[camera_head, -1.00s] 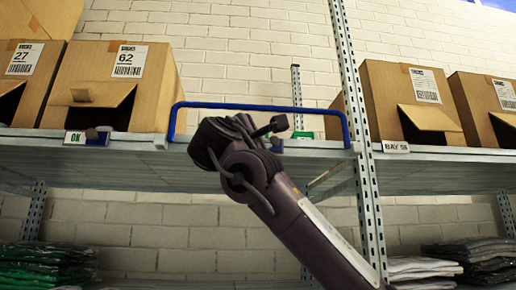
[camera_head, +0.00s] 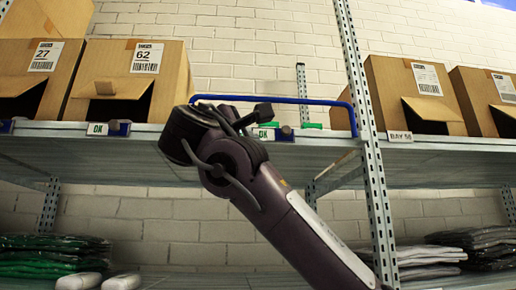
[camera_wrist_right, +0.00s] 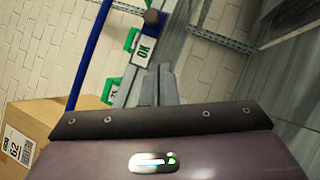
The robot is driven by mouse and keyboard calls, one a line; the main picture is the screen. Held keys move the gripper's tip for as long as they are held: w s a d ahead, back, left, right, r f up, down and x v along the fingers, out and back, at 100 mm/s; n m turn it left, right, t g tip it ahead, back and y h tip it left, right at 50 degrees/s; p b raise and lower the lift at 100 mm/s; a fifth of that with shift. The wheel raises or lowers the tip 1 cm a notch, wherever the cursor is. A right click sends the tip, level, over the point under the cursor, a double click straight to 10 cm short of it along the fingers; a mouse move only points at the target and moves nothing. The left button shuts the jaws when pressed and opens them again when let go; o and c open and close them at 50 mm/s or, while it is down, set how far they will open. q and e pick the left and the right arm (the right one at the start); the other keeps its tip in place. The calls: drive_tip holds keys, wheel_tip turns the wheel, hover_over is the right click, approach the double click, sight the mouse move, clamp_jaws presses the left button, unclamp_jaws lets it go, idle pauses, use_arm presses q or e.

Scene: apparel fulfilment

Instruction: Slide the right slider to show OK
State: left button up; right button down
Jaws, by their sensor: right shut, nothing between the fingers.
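The right slider (camera_head: 287,131) is a dark knob on the shelf's front edge under the blue frame. A white label reading OK (camera_head: 263,134) shows beside it on the left. In the right wrist view the knob (camera_wrist_right: 152,17) sits just past the green OK label (camera_wrist_right: 144,50). My right gripper (camera_head: 264,112) is shut and empty, close to the label and slider; in the wrist view its fingertips (camera_wrist_right: 158,68) point at the label's near end. I cannot tell whether they touch anything. My left gripper is not in view.
A second slider (camera_head: 116,127) with an OK label sits on the left under box 62 (camera_head: 128,80). The blue frame (camera_head: 300,100) spans the bay above the right slider. A perforated upright (camera_head: 371,190) stands to the right. Folded garments (camera_head: 45,262) lie on the lower shelf.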

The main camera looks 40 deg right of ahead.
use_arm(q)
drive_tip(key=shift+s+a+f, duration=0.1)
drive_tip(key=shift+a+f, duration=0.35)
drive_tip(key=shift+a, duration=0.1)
use_arm(e)
drive_tip(key=v, duration=0.3)
drive_tip(key=shift+w+a+r, duration=0.15)
drive_tip(key=shift+a+r, duration=0.1)
drive_tip(key=shift+a, duration=0.1)
